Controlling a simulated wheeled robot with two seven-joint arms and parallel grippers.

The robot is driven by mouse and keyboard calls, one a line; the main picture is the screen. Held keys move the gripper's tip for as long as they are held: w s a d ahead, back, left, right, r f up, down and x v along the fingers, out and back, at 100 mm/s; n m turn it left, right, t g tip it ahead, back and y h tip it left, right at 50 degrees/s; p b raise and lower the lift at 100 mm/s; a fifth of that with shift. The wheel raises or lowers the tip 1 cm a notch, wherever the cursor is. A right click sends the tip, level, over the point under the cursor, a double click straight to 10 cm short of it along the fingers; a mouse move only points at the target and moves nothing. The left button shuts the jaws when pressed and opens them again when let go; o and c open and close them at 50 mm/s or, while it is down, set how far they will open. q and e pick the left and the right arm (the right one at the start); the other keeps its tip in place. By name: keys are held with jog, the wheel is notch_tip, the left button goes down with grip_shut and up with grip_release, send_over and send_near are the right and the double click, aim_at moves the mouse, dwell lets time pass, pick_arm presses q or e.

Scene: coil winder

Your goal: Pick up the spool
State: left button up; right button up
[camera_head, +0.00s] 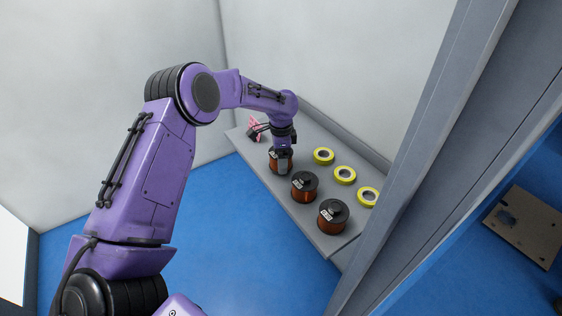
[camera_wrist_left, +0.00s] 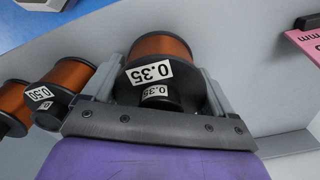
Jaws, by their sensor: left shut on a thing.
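A spool of copper wire (camera_wrist_left: 159,48) with a black flange and a white "0.35" label is between the fingers of my left gripper (camera_wrist_left: 165,92). The gripper is shut on it. In the head view my left gripper (camera_head: 283,160) reaches down over the same spool (camera_head: 273,165), at the far end of a grey shelf (camera_head: 335,243), and partly hides it. I cannot tell whether the spool still touches the shelf. My right gripper is not in view.
Two more copper spools (camera_head: 304,186) (camera_head: 333,215) stand on the shelf nearer the camera. Several yellow tape rolls (camera_head: 345,175) lie along the shelf's back. A pink object (camera_head: 255,126) is at the far end. A grey post (camera_head: 425,160) rises at the right.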

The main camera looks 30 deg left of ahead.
pick_arm(q)
jog(key=s+d+r+b, duration=0.3)
jog(key=s+d+r, duration=0.5)
jog(key=d+r, duration=0.3)
jog(key=shift+s+r+b, duration=0.2)
jog(key=shift+s+b, duration=0.1)
jog(key=shift+d, duration=0.1)
